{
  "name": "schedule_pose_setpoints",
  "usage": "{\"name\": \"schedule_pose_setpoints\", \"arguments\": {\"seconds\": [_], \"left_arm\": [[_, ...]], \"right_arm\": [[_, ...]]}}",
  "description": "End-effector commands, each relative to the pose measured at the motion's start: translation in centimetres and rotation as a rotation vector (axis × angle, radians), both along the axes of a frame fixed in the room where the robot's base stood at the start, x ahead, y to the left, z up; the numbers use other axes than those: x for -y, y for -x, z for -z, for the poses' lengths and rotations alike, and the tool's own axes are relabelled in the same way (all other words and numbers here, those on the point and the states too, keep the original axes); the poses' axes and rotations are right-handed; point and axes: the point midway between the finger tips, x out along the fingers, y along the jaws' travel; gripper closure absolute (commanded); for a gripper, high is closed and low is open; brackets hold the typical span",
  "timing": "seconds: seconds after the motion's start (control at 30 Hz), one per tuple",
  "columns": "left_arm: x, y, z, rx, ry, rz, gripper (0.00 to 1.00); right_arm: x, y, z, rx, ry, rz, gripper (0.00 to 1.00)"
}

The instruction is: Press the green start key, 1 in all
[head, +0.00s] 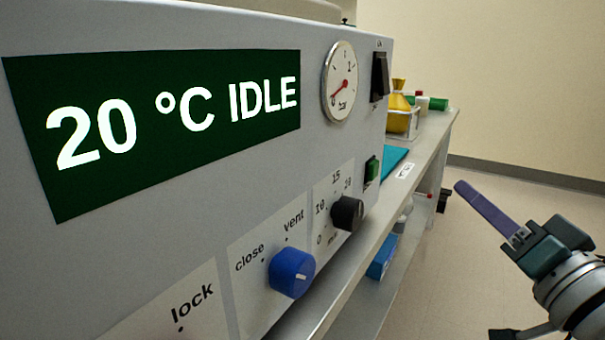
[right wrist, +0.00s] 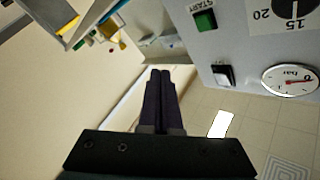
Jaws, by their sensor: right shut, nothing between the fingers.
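The green start key (head: 371,169) is a small green button in a dark frame on the grey front panel (head: 335,150), near the panel's right edge. It also shows at the top of the right wrist view (right wrist: 205,20), beside an upside-down START label. My right gripper (head: 462,188) is shut and empty, with its purple fingers together. It is in the open to the right of the panel, apart from the key. In the right wrist view the closed fingers (right wrist: 160,75) point up the picture, with the key to their upper right. My left gripper is not in view.
A display (head: 160,125) reads 20 °C IDLE. A black rocker switch (head: 380,76) and pressure gauge (head: 340,82) are above the key. A black knob (head: 347,213) and blue knob (head: 291,272) sit lower left. A bench (head: 425,150) bears small items behind. The right floor is clear.

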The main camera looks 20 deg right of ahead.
Motion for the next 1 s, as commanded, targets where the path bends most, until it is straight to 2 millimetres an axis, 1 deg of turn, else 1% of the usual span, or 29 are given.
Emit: {"name": "schedule_pose_setpoints", "arguments": {"seconds": [0.17, 0.27, 0.7, 0.9, 1.0], "left_arm": [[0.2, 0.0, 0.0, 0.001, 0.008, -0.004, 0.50], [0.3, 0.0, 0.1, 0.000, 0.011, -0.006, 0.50], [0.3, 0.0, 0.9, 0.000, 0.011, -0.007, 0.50], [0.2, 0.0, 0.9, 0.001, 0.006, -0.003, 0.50], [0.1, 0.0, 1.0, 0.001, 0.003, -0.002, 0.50]], "right_arm": [[-0.2, -0.2, 0.0, 0.000, -0.001, 0.000, 1.00], [-0.7, -0.8, 0.1, 0.000, -0.003, 0.000, 1.00], [-4.5, -5.3, 0.1, 0.000, -0.003, 0.000, 1.00], [-5.5, -6.4, 0.0, -0.001, 0.000, -0.001, 1.00], [-5.7, -6.6, 0.1, -0.002, 0.001, -0.002, 1.00]]}}
